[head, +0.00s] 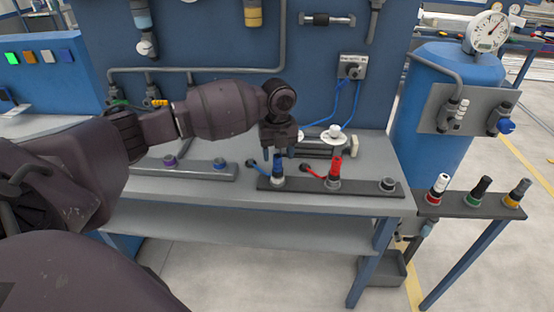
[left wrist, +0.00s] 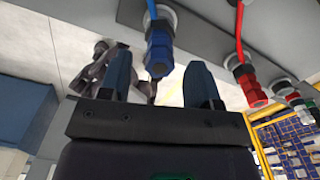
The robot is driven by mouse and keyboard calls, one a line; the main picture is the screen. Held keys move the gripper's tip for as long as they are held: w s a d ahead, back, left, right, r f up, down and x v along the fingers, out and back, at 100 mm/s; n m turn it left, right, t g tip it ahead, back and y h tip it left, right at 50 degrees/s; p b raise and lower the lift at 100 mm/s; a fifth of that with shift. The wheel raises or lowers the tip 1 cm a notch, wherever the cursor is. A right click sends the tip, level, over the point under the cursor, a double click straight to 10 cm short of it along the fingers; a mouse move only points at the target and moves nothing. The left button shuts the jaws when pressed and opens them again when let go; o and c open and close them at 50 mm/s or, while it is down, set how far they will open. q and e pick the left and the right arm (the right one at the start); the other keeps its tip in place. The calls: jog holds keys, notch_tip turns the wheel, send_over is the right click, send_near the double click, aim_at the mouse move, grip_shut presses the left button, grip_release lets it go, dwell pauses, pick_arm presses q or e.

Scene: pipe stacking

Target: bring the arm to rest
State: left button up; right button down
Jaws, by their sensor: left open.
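My left gripper (head: 279,153) is open, above the front edge of the workbench (head: 280,207). Just below it, a blue pipe piece (head: 278,171) stands upright in a holder on a dark strip (head: 310,189). In the left wrist view the two open fingers of the gripper (left wrist: 160,75) show with the blue piece (left wrist: 158,48) in line with the gap between them. The fingers do not grip it. A red pipe piece (head: 335,169) stands in the same strip to the right. My right gripper is in neither view.
A grey strip (head: 190,171) with fittings lies left on the bench. A blue tank (head: 445,110) and a wall panel (head: 200,55) with pipes rise behind. Floor in front is clear.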

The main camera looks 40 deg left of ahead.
pick_arm(q)
notch_tip(320, 180, up, 8)
jog(key=shift+f+p, duration=0.25)
jog(key=shift+p, duration=0.15)
